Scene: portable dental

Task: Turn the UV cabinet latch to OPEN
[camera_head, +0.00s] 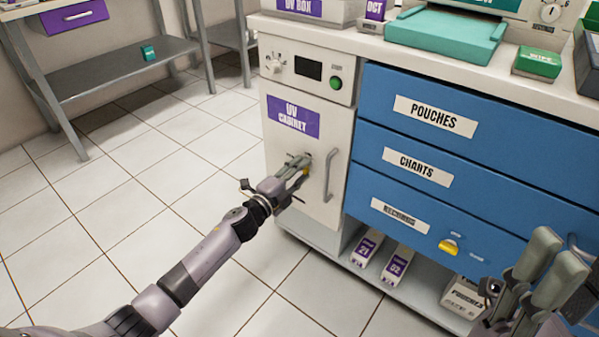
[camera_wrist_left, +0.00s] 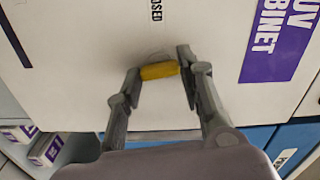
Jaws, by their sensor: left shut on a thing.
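The white UV cabinet (camera_head: 289,150) has a purple label (camera_head: 293,117) and a vertical grey handle (camera_head: 329,175) on its door; the door is shut. In the left wrist view, the yellow latch (camera_wrist_left: 159,71) lies crosswise between the fingertips of my left gripper (camera_wrist_left: 160,66). The gripper is shut on the latch. In the head view, my left gripper (camera_head: 299,167) hides most of the latch. A partly cut-off label ending in "OSED" (camera_wrist_left: 155,10) is printed beside the latch. My right gripper (camera_head: 550,258) is at the lower right, away from the cabinet; its finger gap is unclear.
Blue drawers (camera_head: 450,160) stand right of the cabinet, one with a yellow part (camera_head: 449,247). Labelled boxes (camera_head: 367,248) sit on the low shelf. A control panel (camera_head: 306,73) is above the door. The tiled floor at left is clear up to a metal rack (camera_head: 120,80).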

